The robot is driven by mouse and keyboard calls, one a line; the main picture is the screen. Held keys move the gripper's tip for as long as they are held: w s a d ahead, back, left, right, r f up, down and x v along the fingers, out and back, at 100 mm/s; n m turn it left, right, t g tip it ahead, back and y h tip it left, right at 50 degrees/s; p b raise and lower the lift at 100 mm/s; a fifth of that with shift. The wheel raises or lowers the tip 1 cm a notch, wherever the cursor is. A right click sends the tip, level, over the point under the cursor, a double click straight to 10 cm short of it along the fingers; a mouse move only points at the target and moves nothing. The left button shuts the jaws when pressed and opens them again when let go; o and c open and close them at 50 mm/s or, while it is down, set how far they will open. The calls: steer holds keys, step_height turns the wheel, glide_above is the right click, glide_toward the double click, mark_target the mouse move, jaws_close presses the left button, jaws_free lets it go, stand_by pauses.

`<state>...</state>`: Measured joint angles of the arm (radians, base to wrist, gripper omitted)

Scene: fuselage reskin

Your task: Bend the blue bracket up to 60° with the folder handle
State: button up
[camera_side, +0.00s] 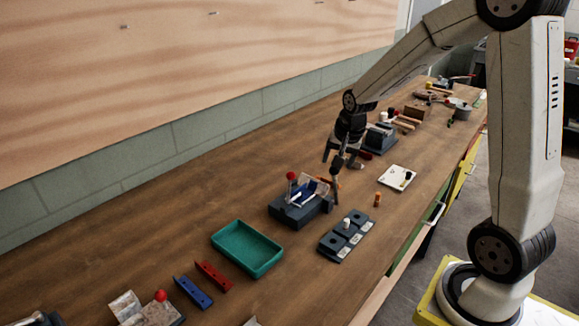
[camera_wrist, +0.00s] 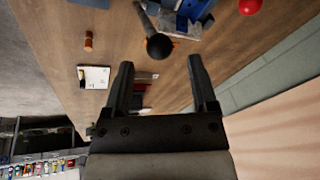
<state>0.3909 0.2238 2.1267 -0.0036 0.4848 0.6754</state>
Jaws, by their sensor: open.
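The folder (camera_side: 300,209) is a dark grey block on the bench with a red-knobbed lever (camera_side: 291,177) and a second, black-knobbed handle (camera_side: 337,184). A blue part (camera_side: 308,188), seemingly the bracket, lies on it; its bend angle is too small to tell. In the wrist view, the blue part (camera_wrist: 194,10) is at the top edge, and the handle's black ball (camera_wrist: 158,46) lies just beyond and between my fingertips. My gripper (camera_wrist: 161,62) is open and empty, with a finger to each side of the ball. In the side view, my gripper (camera_side: 339,160) is above the handle.
A green tray (camera_side: 247,248), a blue strip (camera_side: 193,292) and a red strip (camera_side: 213,276) lie nearer the camera. A dark block with white labels (camera_side: 346,236), an orange cylinder (camera_side: 377,199) and a white card (camera_side: 397,178) are to the right. A wall rises behind.

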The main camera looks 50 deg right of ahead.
steer(key=shift+v, duration=1.05)
steer(key=shift+w, duration=0.1)
steer(key=c, duration=0.6)
steer(key=shift+w+d+r, duration=0.1)
steer(key=shift+d+r, duration=0.1)
steer(key=shift+d, duration=0.05)
steer(key=c, duration=0.3)
steer(key=shift+w+d+r, duration=0.2)
steer(key=shift+d, duration=0.1)
jaws_close()
steer(key=shift+w+d+r+m+g, duration=0.35)
steer(key=shift+d+r, duration=0.25)
steer(key=shift+d, duration=0.15)
steer(key=shift+w+d+r+m+g, duration=0.25)
steer(key=shift+d+r+m+g, duration=0.15)
steer(key=shift+d+r, duration=0.25)
steer(key=shift+w+d+r+m+g, duration=0.35)
steer(key=shift+d+r, duration=0.15)
steer(key=shift+d, duration=0.35)
